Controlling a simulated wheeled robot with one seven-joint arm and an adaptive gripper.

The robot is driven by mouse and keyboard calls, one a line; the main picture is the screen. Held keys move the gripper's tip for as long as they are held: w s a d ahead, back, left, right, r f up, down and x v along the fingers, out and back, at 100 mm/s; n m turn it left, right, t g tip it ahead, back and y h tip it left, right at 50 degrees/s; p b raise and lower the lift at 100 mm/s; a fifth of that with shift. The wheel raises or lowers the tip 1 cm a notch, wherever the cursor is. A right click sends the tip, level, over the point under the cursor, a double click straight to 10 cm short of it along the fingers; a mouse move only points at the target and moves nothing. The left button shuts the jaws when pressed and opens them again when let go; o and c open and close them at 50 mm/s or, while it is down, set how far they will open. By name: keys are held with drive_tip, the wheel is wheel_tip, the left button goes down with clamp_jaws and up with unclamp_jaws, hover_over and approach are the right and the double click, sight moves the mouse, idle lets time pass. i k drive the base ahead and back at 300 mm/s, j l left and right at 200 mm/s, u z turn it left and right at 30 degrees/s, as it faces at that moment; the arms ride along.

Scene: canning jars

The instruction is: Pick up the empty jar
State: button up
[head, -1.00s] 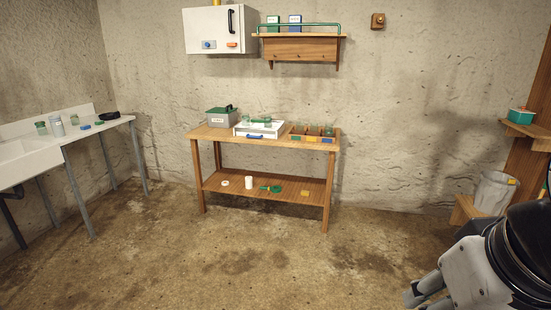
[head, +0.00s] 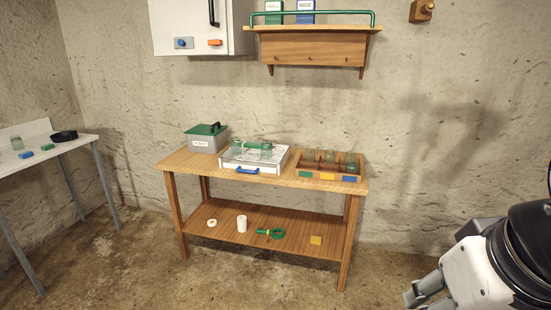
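Clear glass jars stand in several places, and I cannot tell which is the empty jar. Small jars (head: 266,152) stand on the white rack-like tray on the wooden table (head: 185,161), with a green item between them. More jars (head: 351,163) stand in the wooden divided box at the table's right end. Another jar (head: 17,143) stands on the white counter at left. My gripper (head: 424,290) is at the lower right, well apart from all jars. It is partly cut off, and its opening is unclear.
The wooden box (head: 328,176) has green, yellow and blue labels. A grey bin with a green lid (head: 206,140) stands at the table's left. The lower shelf (head: 262,227) holds a white cylinder and a green tool. Floor before the table is clear.

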sight(266, 146)
drive_tip(key=i, duration=0.9)
drive_tip(key=i+l+u, duration=0.1)
drive_tip(key=i, duration=0.8)
drive_tip(key=i+l+u, duration=0.1)
drive_tip(key=i+u, duration=0.3)
drive_tip(key=i+l+u, duration=0.4)
drive_tip(key=i, duration=0.2)
drive_tip(key=i+l+u, duration=0.35)
drive_tip(key=i, duration=0.1)
